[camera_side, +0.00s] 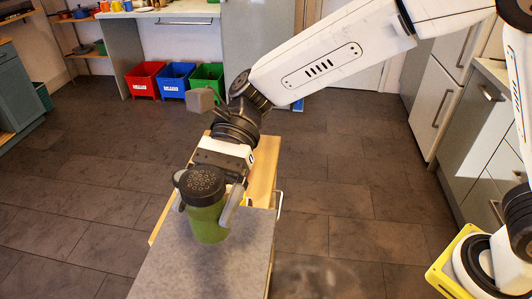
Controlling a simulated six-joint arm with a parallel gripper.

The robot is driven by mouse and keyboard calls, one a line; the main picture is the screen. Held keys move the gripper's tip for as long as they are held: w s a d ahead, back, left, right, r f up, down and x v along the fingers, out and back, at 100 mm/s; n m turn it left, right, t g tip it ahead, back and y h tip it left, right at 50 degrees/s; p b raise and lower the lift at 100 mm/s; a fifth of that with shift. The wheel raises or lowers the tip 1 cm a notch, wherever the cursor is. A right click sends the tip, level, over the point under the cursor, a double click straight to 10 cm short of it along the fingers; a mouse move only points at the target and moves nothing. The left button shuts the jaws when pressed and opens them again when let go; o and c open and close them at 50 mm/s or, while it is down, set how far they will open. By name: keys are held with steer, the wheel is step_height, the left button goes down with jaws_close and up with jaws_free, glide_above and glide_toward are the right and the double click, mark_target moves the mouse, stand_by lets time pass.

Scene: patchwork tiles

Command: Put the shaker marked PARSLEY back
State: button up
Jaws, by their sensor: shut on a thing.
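A green shaker (208,222) with a black perforated lid stands upright over the grey top (178,268) near its far edge. My gripper (209,205) is shut on the shaker, with one grey finger on each side of its body. No label shows on the side facing the camera. I cannot tell whether the shaker's base touches the grey top.
A wooden board (262,178) lies behind the grey top, partly under my gripper. Red (145,80), blue (174,79) and green (207,77) bins stand at the back. Grey cabinets line the right side. The tiled floor is mostly clear.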

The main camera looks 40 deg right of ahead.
mark_target(208, 218)
steer(key=shift+w+a+f, duration=0.15)
steer(key=shift+f, duration=1.55)
steer(key=shift+f, duration=0.15)
steer(key=o, duration=1.2)
steer(key=shift+w+r, duration=0.1)
steer(key=shift+r, duration=0.1)
steer(key=v, duration=1.2)
steer(key=shift+f, duration=0.1)
